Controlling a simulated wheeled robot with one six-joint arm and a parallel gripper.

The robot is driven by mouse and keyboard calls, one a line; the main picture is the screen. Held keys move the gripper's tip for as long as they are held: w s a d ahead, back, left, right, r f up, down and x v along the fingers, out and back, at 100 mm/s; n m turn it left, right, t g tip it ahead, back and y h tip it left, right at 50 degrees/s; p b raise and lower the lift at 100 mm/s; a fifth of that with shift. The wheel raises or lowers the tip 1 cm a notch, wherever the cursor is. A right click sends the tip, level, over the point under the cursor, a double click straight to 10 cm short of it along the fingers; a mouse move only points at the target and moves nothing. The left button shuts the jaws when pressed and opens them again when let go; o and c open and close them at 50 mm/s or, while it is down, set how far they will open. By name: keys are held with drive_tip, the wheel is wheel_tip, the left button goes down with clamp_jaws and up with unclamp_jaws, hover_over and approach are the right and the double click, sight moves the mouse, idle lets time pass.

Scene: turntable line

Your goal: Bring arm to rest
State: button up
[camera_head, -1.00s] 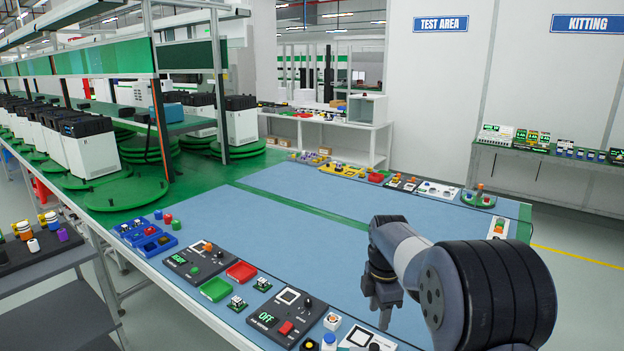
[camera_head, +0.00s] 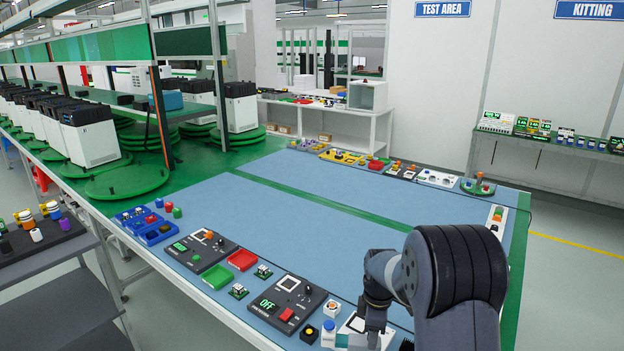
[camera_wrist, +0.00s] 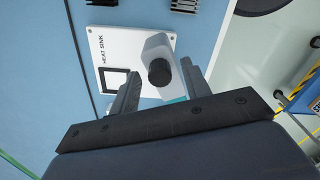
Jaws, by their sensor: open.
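My gripper (camera_head: 362,338) is low over the near edge of the blue work table (camera_head: 330,212), at the bottom of the head view. In the wrist view its two fingers (camera_wrist: 160,88) stand apart. Beyond them is a white panel (camera_wrist: 108,42) marked HEAT SINK, with a black square frame (camera_wrist: 118,82). A grey block with a round black end (camera_wrist: 160,68) shows between the fingers. I see nothing gripped, but I cannot tell the gap between the fingers and the block.
Control boxes (camera_head: 286,304), a red tray (camera_head: 242,260), a green tray (camera_head: 217,277) and blue bins (camera_head: 148,224) line the near table edge. More stations (camera_head: 345,157) line the far edge. The blue middle is clear. Black finned parts (camera_wrist: 186,5) lie near the panel.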

drive_tip(key=m+p, duration=0.1)
drive_tip(key=m, duration=0.3)
drive_tip(key=shift+r+m, duration=0.1)
drive_tip(key=shift+m, duration=0.3)
drive_tip(key=m+p, duration=0.2)
drive_tip(key=m, duration=0.3)
drive_tip(key=shift+p, duration=0.3)
drive_tip(key=shift+r+m, duration=0.3)
drive_tip(key=shift+m, duration=0.1)
drive_tip(key=shift+r+b, duration=0.55)
drive_tip(key=shift+r, duration=2.65)
drive_tip(key=shift+f, duration=0.1)
